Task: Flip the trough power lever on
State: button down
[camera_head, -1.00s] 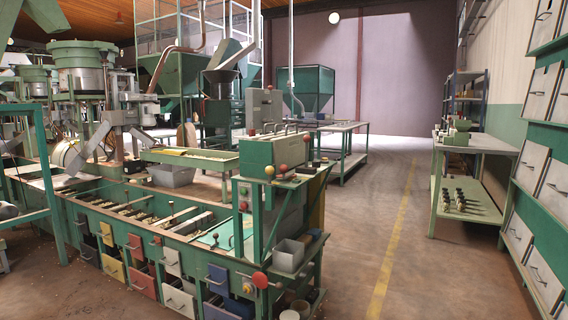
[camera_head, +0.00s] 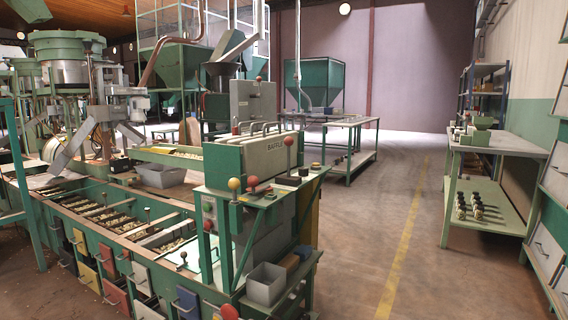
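A green control stand (camera_head: 262,172) stands at the end of the long sorting trough (camera_head: 112,222). Several ball-topped levers sit on it: a yellow-knobbed lever (camera_head: 234,184), a red-knobbed lever (camera_head: 252,182) and a taller red-knobbed lever (camera_head: 289,142) in front of a panel marked "BAFFLE". A small dark-knobbed lever (camera_head: 183,256) stands lower on the trough's end plate. I cannot tell which of these is the trough power lever, or its setting. My gripper is not in view.
A grey bin (camera_head: 265,284) sits on a low shelf of the stand, close in front. Open concrete floor with a yellow line (camera_head: 401,255) lies to the right. A green side table (camera_head: 488,205) with several small parts stands at the right.

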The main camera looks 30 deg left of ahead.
aim_at(253, 181)
jog(key=u, duration=0.4)
jog(key=i, duration=1.2)
jog(key=u, duration=0.95)
jog(key=i, duration=0.25)
jog(key=u, duration=0.15)
